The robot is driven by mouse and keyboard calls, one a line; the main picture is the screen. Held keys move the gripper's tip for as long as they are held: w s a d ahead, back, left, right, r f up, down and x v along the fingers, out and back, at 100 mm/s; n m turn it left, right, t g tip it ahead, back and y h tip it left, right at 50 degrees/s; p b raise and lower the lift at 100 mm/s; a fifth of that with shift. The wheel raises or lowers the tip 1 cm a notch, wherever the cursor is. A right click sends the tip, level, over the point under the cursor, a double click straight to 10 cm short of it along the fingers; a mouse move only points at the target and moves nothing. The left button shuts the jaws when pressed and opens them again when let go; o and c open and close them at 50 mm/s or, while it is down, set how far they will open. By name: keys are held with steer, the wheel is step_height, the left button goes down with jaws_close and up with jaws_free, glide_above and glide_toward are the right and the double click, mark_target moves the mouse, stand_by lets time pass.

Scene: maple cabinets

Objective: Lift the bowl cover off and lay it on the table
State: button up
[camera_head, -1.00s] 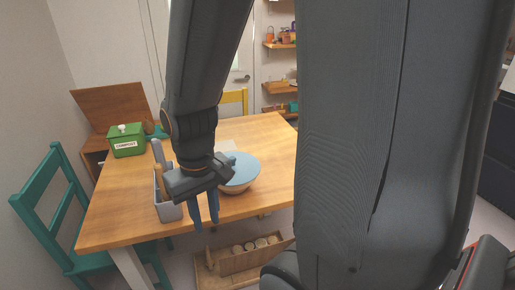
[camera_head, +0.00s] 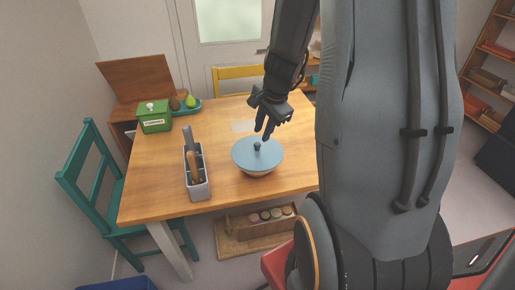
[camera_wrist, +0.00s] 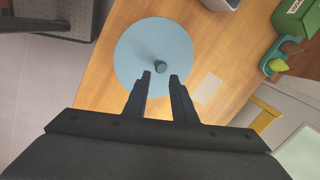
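The bowl cover (camera_head: 251,155) is a round blue lid with a small dark knob (camera_head: 257,146) on top. It sits on a light wooden bowl (camera_head: 259,173) on the table (camera_head: 155,190). In the wrist view the cover (camera_wrist: 140,45) fills the upper middle, and its knob (camera_wrist: 160,67) lies just beyond my fingertips, roughly between them. My gripper (camera_head: 264,132) is above the cover, with its fingers pointing down. In the wrist view my gripper (camera_wrist: 160,76) is open and empty. The bowl is hidden under the cover there.
A grey utensil holder (camera_head: 198,182) stands left of the bowl. A green compost box (camera_head: 154,117) and a teal tray (camera_head: 187,107) are at the back left. A pale card (camera_head: 243,126) lies behind the bowl. The front left tabletop is clear.

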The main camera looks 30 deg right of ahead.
mark_target(258, 144)
steer(key=b+x, duration=0.1)
steer(key=x, duration=0.6)
steer(key=shift+w+a, duration=0.1)
steer(key=shift+r, duration=0.1)
jaws_close()
